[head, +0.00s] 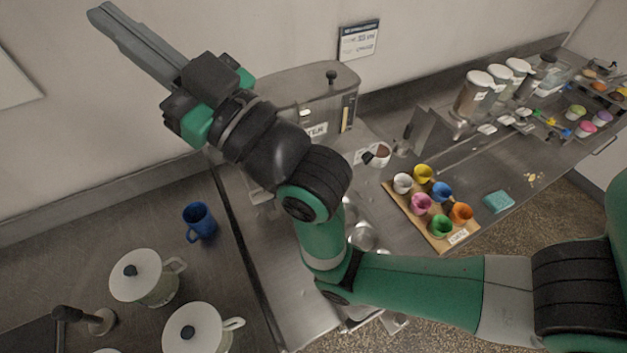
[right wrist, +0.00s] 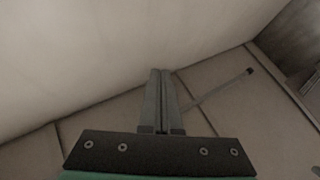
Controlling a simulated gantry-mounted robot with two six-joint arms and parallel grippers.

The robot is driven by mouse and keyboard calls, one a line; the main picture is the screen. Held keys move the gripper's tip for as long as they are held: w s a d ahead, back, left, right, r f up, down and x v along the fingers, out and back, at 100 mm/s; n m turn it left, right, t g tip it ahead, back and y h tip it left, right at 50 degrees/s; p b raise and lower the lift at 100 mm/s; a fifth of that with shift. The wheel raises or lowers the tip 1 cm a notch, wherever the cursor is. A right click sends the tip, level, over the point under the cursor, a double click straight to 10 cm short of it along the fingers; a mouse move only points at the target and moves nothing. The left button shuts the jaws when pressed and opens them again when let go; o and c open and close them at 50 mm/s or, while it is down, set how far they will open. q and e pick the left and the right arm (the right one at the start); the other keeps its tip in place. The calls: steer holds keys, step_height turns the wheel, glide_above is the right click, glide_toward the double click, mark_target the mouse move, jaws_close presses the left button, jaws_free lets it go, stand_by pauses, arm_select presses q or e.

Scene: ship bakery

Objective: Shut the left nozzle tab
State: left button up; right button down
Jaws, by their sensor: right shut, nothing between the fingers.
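A steel dispenser (head: 345,95) with a black knob on its lid and a label ending in "TER" stands against the back wall. My right arm covers much of its front, and I cannot make out a left nozzle tab in either view. My right gripper (head: 96,12) is raised at the upper left of the head view, apart from the dispenser and pointing up and left. Its two long grey fingers are together and empty. They also show side by side in the right wrist view (right wrist: 162,75), against bare wall panels. My left gripper is not in view.
A blue mug (head: 199,222) and white-lidded pots (head: 137,277) stand on the left counter. A wooden board (head: 403,216) with several coloured cups and a teal cloth (head: 498,201) lie on the right counter. Lidded canisters (head: 475,92) stand behind.

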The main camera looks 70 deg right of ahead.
steer(key=d+f+n+g+h+b, duration=0.1)
steer(key=d+f+n+g+h, duration=0.3)
steer(key=f, duration=0.9)
steer(key=d+f+n+g+h, duration=0.3)
steer(key=d+f+n, duration=0.35)
steer(key=f, duration=0.75)
steer(key=s+d+f+n+g, duration=0.1)
steer(key=s+f+n+g, duration=0.1)
steer(key=s+f+n, duration=0.3)
steer(key=s+d+f+n+g, duration=0.1)
steer(key=s+f+n, duration=0.5)
steer(key=f, duration=0.5)
steer(key=s+d+f+n+g+h, duration=0.1)
steer(key=s+d+f+n+g, duration=0.1)
steer(key=s+f+n, duration=0.4)
step_height(320, 180, down, 2)
steer(key=shift+d+f+g, duration=0.1)
steer(key=shift+g, duration=0.2)
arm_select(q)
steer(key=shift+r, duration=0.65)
arm_select(e)
steer(key=shift+w, duration=0.1)
